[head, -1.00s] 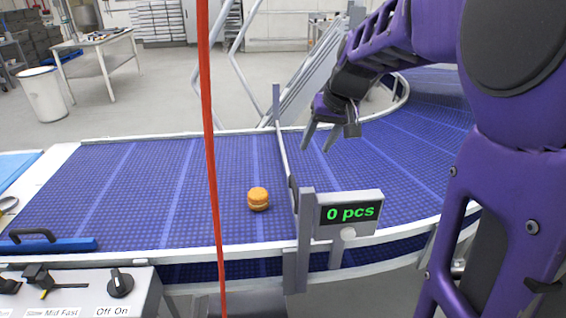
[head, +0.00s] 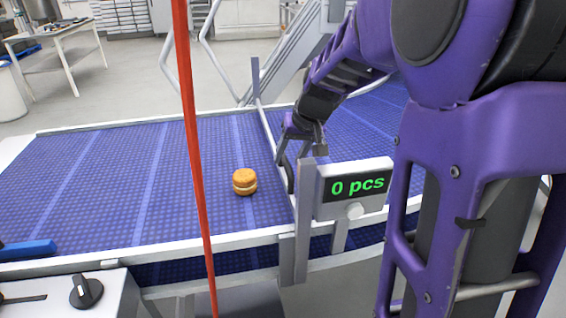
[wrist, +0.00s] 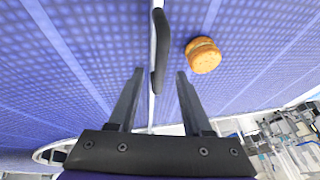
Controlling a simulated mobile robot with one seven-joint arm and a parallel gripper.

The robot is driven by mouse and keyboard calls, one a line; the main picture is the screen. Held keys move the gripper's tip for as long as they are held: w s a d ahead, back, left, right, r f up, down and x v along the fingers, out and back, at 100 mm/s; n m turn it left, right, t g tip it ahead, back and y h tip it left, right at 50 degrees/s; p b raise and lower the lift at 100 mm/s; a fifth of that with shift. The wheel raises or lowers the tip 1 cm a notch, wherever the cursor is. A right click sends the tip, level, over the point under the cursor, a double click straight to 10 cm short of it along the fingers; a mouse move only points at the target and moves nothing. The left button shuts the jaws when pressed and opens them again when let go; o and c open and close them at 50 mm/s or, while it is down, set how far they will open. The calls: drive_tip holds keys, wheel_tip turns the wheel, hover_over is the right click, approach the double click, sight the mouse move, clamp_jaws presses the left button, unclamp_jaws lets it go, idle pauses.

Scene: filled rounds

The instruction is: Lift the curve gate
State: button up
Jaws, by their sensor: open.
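The curve gate (head: 268,125) is a thin pale bar across the blue belt, between two grey posts, and it is down at the belt. Its black handle (head: 290,177) is near the front post; in the wrist view the handle (wrist: 160,50) lies just beyond my fingertips. My gripper (head: 289,163) is open and empty, close to the handle in the head view. In the wrist view my gripper (wrist: 160,74) has one finger on each side of the gate's line. Contact with the handle cannot be told.
An orange-brown filled round (head: 244,182) sits on the belt, left of the gate. The counter box (head: 352,188) reading "0 pcs" is at the front right. A red upright pole or cord (head: 190,120) crosses the head view. A control panel (head: 62,298) stands at front left.

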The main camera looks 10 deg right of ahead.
drive_tip(key=shift+w+f, duration=0.15)
drive_tip(key=shift+f, duration=0.25)
clamp_jaws()
drive_tip(key=shift+r, duration=0.1)
idle(1.2)
